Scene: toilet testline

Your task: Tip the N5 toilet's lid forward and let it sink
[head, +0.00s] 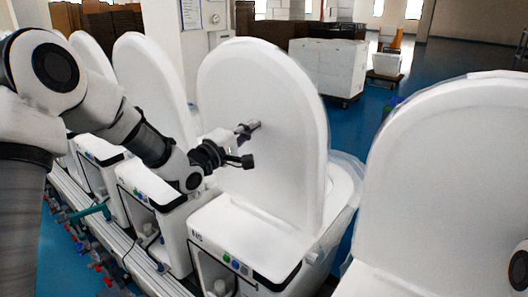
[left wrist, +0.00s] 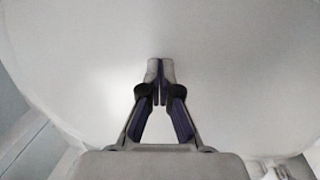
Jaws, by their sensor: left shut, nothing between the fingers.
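The N5 toilet (head: 245,240) stands in the middle of the head view, with its label on the rear housing. Its white lid (head: 275,110) stands upright. My left gripper (head: 254,125) is shut and empty, with its fingertips at the back face of the lid, near its middle. In the left wrist view the shut fingertips (left wrist: 161,68) point at the broad white lid surface (left wrist: 240,60), which fills most of the picture. I cannot tell whether they touch it. My right gripper is not clearly seen; only a bit of a white and black part shows at the right edge.
Another toilet with a raised lid (head: 445,170) stands close on the right. More toilets with raised lids (head: 150,85) stand in a row on the left. A rail with fittings (head: 120,245) runs along the front left.

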